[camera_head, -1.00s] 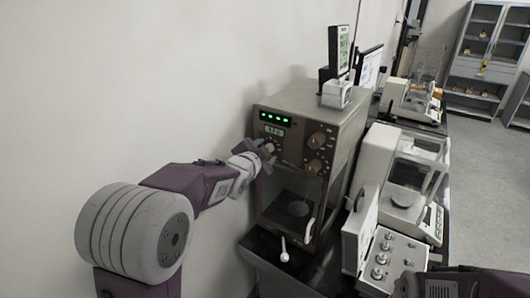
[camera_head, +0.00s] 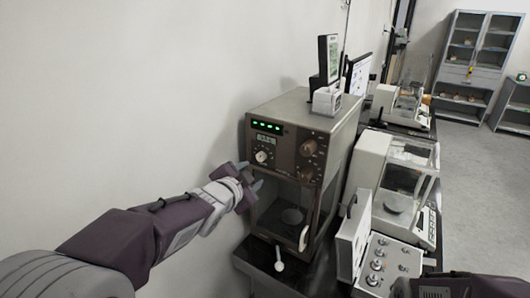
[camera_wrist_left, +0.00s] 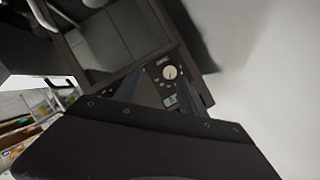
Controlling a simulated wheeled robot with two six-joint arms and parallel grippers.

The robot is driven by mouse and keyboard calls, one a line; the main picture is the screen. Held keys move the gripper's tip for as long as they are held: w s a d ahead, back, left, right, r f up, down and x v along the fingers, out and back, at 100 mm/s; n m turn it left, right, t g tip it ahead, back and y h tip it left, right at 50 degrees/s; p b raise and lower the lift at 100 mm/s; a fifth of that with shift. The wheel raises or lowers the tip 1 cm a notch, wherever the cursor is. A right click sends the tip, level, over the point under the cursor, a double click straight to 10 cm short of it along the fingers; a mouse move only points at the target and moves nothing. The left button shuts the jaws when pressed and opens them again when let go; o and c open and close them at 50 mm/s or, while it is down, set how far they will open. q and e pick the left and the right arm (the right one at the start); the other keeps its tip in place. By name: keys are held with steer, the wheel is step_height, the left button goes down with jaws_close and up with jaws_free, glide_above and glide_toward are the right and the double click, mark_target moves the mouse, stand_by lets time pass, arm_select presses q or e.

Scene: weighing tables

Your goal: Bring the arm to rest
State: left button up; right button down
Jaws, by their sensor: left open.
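My left arm comes in from the left in the head view. Its gripper (camera_head: 252,184) is open and empty, just in front of the left edge of the brown balance (camera_head: 287,147). The balance has a lit display, a pale knob (camera_head: 261,156) at its left and dark knobs at its right. The gripper is below the pale knob and apart from it. In the left wrist view the pale knob (camera_wrist_left: 169,72) and the small display (camera_wrist_left: 170,100) show beyond the gripper. My right arm shows only in part at the bottom right of the head view, and its fingers are not visible.
A white balance with a glass case (camera_head: 369,172) stands to the right, with an open weight box (camera_head: 388,262) before it. A white-tipped lever (camera_head: 279,266) sticks out below the brown balance. A small display device (camera_head: 328,62) stands on top. The wall (camera_head: 130,90) is close on the left.

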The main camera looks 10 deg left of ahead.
arm_select(q)
steer(key=s+f+n+g, duration=0.3)
steer(key=s+f+g, duration=0.2)
steer(key=f, duration=0.8)
steer(key=s+f+n+g, duration=0.3)
steer(key=s+f, duration=0.3)
steer(key=s, duration=0.3)
steer(key=s+f+n+g+y, duration=0.1)
steer(key=s+f+n+g, duration=0.3)
steer(key=s, duration=0.5)
step_height(320, 180, down, 2)
steer(key=shift+s+a+f+g, duration=0.2)
steer(key=shift+a+g, duration=0.1)
steer(key=shift+g, duration=0.2)
